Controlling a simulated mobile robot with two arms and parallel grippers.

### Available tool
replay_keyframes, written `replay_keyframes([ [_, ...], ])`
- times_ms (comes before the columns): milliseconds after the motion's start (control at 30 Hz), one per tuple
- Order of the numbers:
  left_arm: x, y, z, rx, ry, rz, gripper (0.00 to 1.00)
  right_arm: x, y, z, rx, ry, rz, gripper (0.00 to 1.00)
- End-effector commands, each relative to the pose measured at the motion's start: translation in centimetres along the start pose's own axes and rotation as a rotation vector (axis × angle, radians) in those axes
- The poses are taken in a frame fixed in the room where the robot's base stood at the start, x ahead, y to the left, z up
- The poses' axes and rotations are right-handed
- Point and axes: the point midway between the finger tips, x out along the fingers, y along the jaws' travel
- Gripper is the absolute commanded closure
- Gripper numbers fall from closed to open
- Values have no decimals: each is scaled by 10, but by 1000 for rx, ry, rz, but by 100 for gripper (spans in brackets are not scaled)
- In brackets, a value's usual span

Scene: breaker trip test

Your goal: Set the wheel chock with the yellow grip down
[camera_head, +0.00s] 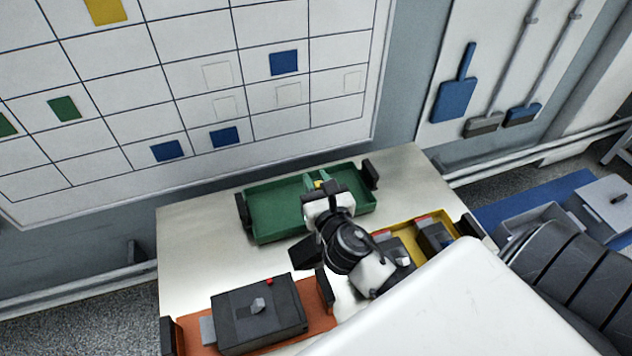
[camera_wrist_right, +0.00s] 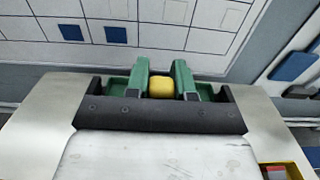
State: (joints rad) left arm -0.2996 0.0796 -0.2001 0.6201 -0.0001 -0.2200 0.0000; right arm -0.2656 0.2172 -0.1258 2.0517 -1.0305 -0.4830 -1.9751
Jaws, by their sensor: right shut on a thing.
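My right gripper (camera_head: 318,183) is shut on the yellow grip of the wheel chock (camera_head: 319,184), at the far side of the table over the green tray (camera_head: 272,212). In the right wrist view the yellow grip (camera_wrist_right: 161,87) sits between the two green fingers (camera_wrist_right: 161,82). The chock's body below the grip is hidden by my gripper and wrist. I cannot tell whether it touches the tray floor. The visible left part of the green tray is empty. My left gripper is not in view.
An orange tray (camera_head: 322,322) at the near left of the table holds a dark box (camera_head: 258,312) with a grey switch and red button. A yellow tray (camera_head: 449,220) at the right holds dark devices. The table (camera_head: 190,250) is bare at the left. A wall board (camera_head: 130,85) stands behind.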

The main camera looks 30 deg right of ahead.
Motion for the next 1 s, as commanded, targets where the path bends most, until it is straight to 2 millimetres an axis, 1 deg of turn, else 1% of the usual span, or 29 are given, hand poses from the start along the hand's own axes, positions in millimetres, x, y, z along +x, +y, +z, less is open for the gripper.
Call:
replay_keyframes([
  [33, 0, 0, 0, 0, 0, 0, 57, 0, 0, 3, 2, -7, 1, 100],
  [167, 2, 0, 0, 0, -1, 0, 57, 0, 0, 0, 1, -6, 1, 100],
  [200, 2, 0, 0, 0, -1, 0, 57, 0, 0, -3, -1, 0, 0, 75],
  [367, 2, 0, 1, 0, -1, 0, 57, 0, 0, -2, 0, 0, 0, 51],
  [700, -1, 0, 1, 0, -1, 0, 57, -1, 0, 1, 0, 0, 1, 51],
  [767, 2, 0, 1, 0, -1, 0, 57, -8, 0, -1, 0, 0, 1, 51],
  [867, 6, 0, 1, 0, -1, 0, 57, -25, 0, -3, 0, 3, 1, 51],
  [1000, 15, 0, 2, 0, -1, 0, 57, -57, 0, -4, 2, 4, 1, 51],
])
